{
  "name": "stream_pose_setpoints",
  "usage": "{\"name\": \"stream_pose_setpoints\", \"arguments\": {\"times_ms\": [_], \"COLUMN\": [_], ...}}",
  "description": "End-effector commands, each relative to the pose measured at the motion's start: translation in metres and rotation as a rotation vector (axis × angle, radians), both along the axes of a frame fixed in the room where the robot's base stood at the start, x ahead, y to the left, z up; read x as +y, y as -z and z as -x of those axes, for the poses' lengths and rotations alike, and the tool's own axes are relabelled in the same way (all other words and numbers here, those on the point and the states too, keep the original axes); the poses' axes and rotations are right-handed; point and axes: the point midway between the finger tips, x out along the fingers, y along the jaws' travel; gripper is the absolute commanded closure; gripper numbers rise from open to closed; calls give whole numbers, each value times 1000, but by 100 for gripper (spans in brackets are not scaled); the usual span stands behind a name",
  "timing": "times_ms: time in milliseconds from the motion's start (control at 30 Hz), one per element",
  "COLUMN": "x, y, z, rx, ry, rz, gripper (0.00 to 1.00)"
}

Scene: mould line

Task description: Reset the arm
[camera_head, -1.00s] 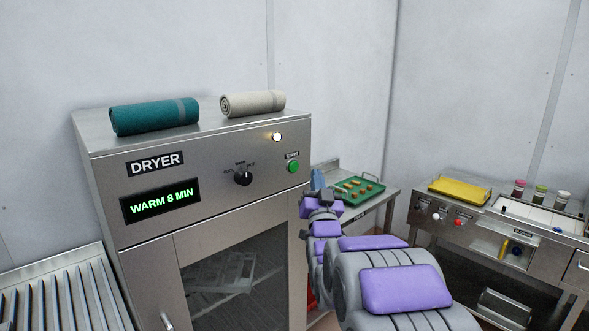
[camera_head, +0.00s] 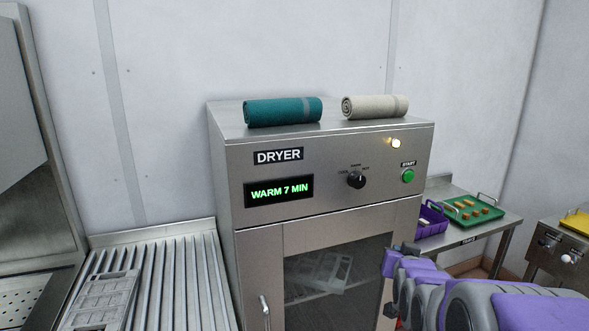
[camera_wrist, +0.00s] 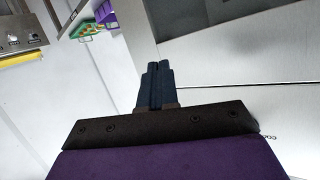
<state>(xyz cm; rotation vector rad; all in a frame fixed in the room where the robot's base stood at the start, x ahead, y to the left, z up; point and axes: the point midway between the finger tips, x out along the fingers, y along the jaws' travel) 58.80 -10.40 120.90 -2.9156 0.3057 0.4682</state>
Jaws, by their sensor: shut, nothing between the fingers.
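My gripper (camera_wrist: 157,85) shows in the wrist view with its two dark fingers together and nothing between them. In the head view my purple-padded arm is folded at the lower right, in front of the dryer's right edge; the fingers cannot be made out there. The steel dryer (camera_head: 330,140) stands in the middle with its door shut. Its display (camera_head: 279,191) reads WARM 7 MIN, a lamp (camera_head: 396,143) is lit, and a dial (camera_head: 356,180) and green start button (camera_head: 408,175) sit on the panel.
A teal rolled towel (camera_head: 283,111) and a beige one (camera_head: 375,107) lie on the dryer. A ribbed counter (camera_head: 190,270) with a grey mould-like frame (camera_head: 103,297) is at left. A purple basket (camera_head: 431,221) and green tray (camera_head: 472,209) stand on a side table at right.

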Motion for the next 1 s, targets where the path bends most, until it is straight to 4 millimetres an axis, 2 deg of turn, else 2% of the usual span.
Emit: {"name": "stream_pose_setpoints", "arguments": {"times_ms": [33, 167, 267, 400, 467, 533, 700, 833, 900, 1000], "x": [11, 35, 51, 72, 79, 87, 99, 103, 104, 105], "y": [11, 44, 65, 90, 99, 107, 116, 116, 115, 114], "z": [16, 64, 108, 178, 210, 250, 341, 389, 404, 415], "rx": [79, 299, 467, 703, 805, 925, 1185, 1324, 1369, 1399], "ry": [-18, -60, -93, -142, -165, -190, -245, -273, -282, -288], "rz": [-7, -22, -31, -39, -40, -43, -46, -47, -48, -48], "gripper": [100, 100, 100, 100, 100, 100, 100, 100, 100, 100]}}
